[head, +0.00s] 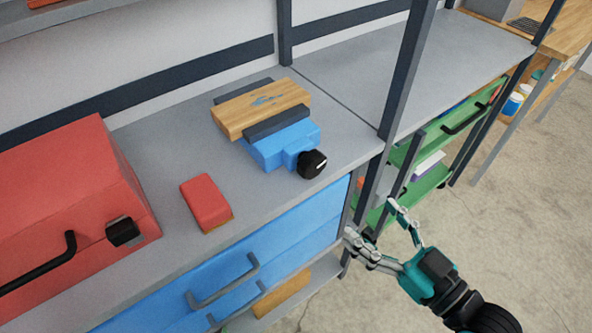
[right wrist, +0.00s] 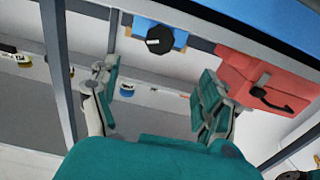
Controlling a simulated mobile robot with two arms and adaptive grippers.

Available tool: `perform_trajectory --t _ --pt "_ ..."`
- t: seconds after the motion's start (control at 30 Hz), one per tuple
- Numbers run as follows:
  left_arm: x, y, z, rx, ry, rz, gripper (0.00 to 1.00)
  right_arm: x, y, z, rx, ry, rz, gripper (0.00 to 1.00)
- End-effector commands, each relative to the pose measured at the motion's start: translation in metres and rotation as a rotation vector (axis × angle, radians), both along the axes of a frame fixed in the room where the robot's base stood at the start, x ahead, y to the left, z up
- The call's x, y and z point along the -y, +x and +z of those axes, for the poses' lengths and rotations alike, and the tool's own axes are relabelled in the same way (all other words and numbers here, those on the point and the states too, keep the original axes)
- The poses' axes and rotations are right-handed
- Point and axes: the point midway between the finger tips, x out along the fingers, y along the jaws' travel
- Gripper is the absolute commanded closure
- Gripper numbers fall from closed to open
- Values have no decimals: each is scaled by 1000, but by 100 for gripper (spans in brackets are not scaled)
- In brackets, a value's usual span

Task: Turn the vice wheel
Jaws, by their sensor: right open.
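The blue vice (head: 284,146) sits on the grey workbench top near its front edge. Its black vice wheel (head: 312,164) faces the front.
A red toolbox (head: 70,190) and a small red block (head: 206,202) stand on the bench left of the vice. Blue drawers (head: 290,240) with a handle lie below. A dark upright post (head: 408,70) and green drawers (head: 425,180) stand at right. The floor at right is clear.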

Motion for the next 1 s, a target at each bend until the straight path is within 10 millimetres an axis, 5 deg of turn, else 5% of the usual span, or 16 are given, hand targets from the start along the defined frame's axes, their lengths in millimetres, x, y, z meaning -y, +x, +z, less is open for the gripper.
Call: perform_trajectory --t 0.27,0.7,1.0 --pt "4 47 4 71 -7 0 21 -22 32 4 4 7 -4 21" --pt "1 17 14 25 -2 0 21 -77 106 2 -1 7 -2 21" --pt "2 23 16 34 -3 0 21 -98 135 1 -2 3 0 21"
